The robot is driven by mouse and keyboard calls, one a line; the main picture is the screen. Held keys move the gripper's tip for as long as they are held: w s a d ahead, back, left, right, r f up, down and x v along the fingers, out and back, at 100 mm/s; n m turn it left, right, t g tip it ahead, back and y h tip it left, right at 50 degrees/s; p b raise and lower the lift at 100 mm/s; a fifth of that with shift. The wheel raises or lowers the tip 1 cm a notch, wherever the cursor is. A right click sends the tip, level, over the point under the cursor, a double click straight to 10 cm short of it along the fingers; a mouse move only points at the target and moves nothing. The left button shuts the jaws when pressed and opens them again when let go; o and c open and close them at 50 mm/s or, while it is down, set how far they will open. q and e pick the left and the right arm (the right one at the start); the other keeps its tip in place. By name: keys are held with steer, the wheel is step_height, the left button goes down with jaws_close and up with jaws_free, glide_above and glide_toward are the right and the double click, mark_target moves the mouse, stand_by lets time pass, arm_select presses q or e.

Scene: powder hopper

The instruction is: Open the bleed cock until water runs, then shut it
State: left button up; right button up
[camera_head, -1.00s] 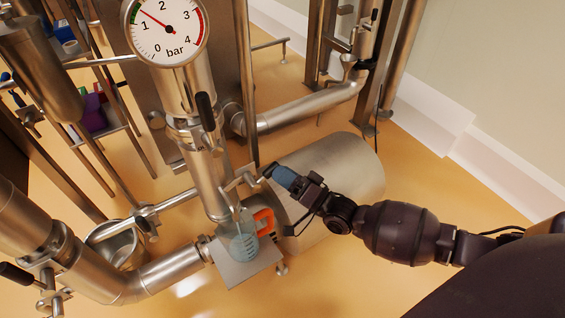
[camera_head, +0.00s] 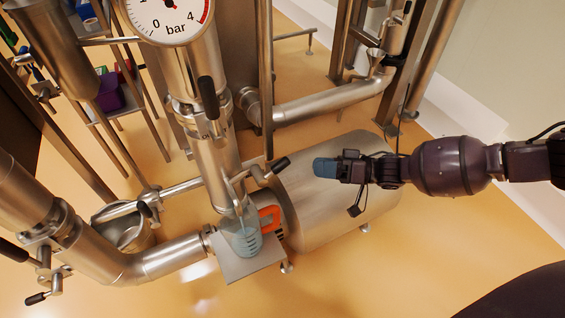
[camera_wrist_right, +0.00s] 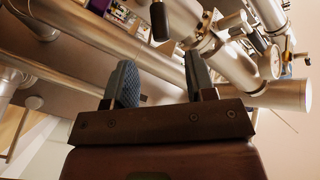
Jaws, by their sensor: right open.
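The bleed cock's lever with its black grip (camera_head: 280,165) sticks out to the right above the jug, below the large vertical pipe. A clear measuring jug (camera_head: 243,241) with an orange handle stands under the spout with bluish water in it. I cannot tell whether water is running. My right gripper (camera_head: 324,168) is to the right of the black grip, apart from it and holding nothing. In the wrist view its two blue-grey fingers (camera_wrist_right: 162,82) are spread, with a black grip (camera_wrist_right: 160,20) beyond them. My left gripper is not in view.
The jug stands on a small metal plate (camera_head: 258,265). A large horizontal steel cylinder (camera_head: 330,215) lies behind and below my right gripper. A pressure gauge (camera_head: 168,18), upright pipes and a black handle (camera_head: 208,98) stand above.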

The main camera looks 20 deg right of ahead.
mark_target(282, 164)
steer(key=b+x, duration=0.1)
steer(key=x, duration=0.7)
steer(key=shift+a+f, duration=0.1)
steer(key=shift+a, duration=0.05)
steer(key=shift+x, duration=0.8)
jaws_close()
